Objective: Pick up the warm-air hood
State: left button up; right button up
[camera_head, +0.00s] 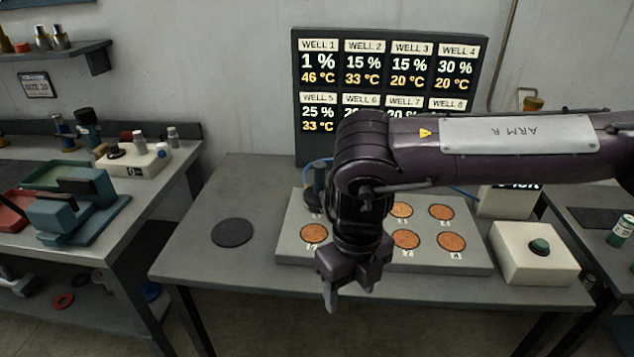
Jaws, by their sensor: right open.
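The warm-air hood (318,180) looks to be the dark upright cylinder at the back left of the grey well block (285,245). A blue hose or cable shows near its top. My right arm partly hides it. My right gripper (345,292) points down in front of the hood, over the block's front edge and the table front. It is open and holds nothing. My left gripper is out of view.
Copper-coloured discs sit in the block; a screen (385,85) behind shows well readings. A dark round pad (232,232) lies on clear table to the left. Side benches hold other items.

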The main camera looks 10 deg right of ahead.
aim_at(311, 197)
jog(key=i, duration=1.45)
